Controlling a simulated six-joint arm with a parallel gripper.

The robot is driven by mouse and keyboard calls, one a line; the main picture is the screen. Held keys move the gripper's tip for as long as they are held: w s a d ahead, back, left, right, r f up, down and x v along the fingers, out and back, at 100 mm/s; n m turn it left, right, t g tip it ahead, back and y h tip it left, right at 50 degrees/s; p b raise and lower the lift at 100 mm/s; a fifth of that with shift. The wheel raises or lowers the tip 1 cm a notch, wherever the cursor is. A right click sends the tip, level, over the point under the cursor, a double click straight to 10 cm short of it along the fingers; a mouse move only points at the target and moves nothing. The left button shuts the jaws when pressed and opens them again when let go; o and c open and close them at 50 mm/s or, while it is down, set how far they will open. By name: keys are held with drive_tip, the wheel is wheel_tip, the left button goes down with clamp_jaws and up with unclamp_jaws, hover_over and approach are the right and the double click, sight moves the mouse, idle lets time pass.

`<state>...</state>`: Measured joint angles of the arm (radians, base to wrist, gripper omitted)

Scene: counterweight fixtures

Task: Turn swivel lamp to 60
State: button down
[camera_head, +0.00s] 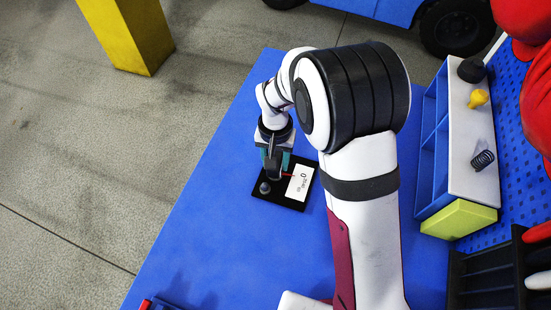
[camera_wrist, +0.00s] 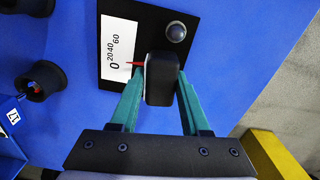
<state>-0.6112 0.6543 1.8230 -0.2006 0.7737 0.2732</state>
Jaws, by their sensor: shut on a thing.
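The swivel lamp has a black base plate (camera_head: 292,203) lying on the blue table, with a white scale card reading 0, 20, 40, 60 (camera_wrist: 117,45). Its dark, rounded head (camera_wrist: 163,85) sits between the teal fingers of my gripper (camera_wrist: 161,74). My gripper is shut on this head. A red pointer (camera_wrist: 134,64) sticks out from the head toward the card and lies close to the 0 mark. A grey dome (camera_wrist: 177,32) stands on the plate. In the head view my gripper (camera_head: 274,160) comes down over the plate and hides most of the lamp head.
Dark round cups (camera_wrist: 40,80) stand left of the plate in the wrist view. A white-topped blue shelf (camera_head: 479,165) with a spring (camera_head: 483,160) and a yellow piece (camera_head: 478,98) is on the right. The blue table (camera_head: 225,220) is clear left of the plate.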

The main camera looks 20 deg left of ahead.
drive_tip(key=m, duration=0.3)
drive_tip(key=shift+w+m, duration=0.1)
drive_tip(key=shift+m, duration=0.2)
drive_tip(key=shift+w+m, duration=0.1)
drive_tip(key=shift+m, duration=1.8)
drive_tip(key=shift+c, duration=2.2)
unclamp_jaws()
wheel_tip(320, 180, up, 16)
drive_tip(key=shift+d, duration=0.1)
